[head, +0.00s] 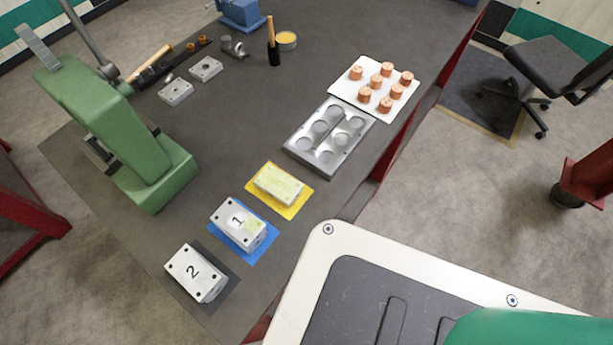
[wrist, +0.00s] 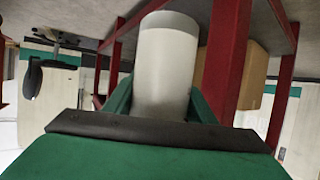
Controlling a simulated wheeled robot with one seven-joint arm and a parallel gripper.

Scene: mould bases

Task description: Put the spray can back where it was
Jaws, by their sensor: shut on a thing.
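In the wrist view a plain white cylinder, the spray can (wrist: 165,65), stands out between the green fingers of my gripper (wrist: 160,103). My gripper is shut on it. The can's lower part is hidden behind the dark bar of the gripper. No label shows on the side in view. Neither the can nor my gripper shows in the head view. Three metal mould blocks stand on the bench: one marked 2 (head: 193,271) on a dark mat, one marked 1 (head: 236,219) on a blue mat, and one with a yellowish top (head: 277,184) on a yellow mat.
A metal tray with round pockets (head: 338,127) and a white plate (head: 343,92) with several copper cylinders lie on the bench (head: 235,125). A green machine (head: 120,135) stands left. The bench middle is clear. Red legs (wrist: 228,55) and a cardboard box (wrist: 258,75) are behind the can.

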